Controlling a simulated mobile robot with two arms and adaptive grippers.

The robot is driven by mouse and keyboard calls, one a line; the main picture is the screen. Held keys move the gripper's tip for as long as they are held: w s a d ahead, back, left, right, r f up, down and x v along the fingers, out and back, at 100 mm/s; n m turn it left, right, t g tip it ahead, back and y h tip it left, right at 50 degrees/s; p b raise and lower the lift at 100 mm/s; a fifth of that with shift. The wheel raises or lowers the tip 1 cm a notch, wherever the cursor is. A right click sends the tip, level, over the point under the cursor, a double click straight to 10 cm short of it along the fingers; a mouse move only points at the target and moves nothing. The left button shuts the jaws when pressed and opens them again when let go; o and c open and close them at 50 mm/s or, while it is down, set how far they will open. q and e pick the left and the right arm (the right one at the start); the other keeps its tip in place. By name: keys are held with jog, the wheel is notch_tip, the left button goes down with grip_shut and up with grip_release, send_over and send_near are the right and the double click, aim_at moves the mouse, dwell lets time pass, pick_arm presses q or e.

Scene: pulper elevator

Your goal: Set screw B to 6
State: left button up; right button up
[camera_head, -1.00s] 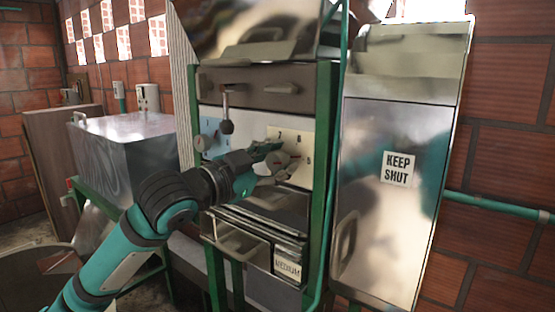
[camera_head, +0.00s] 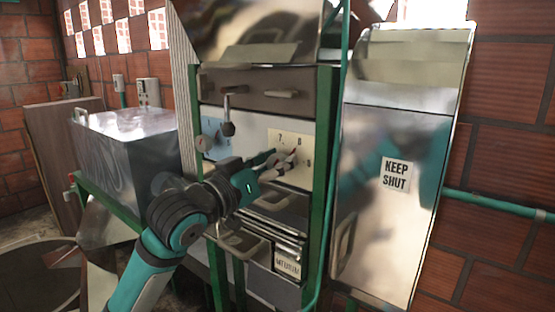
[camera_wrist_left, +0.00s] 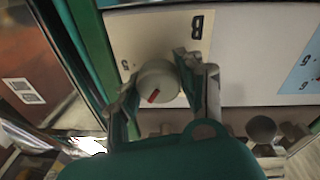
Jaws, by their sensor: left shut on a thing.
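The red mark points toward the lower left there. The label 8 (camera_wrist_left: 197,27) is above the knob. In the head view my fingers hide most of the knob. I see no letter B. My right gripper is out of view.
A blue dial plate (camera_head: 216,148) with numerals stands left of the cream one. Metal drawers and handles lie below, one labelled MEDIUM (camera_head: 288,264). Green frame posts (camera_head: 323,130) and a KEEP SHUT cover (camera_head: 435,125) stand on the right.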

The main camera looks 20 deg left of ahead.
pick_arm(q)
jog(key=shift+n, duration=0.4)
jog(key=o, duration=1.2)
jog(key=v, duration=1.2)
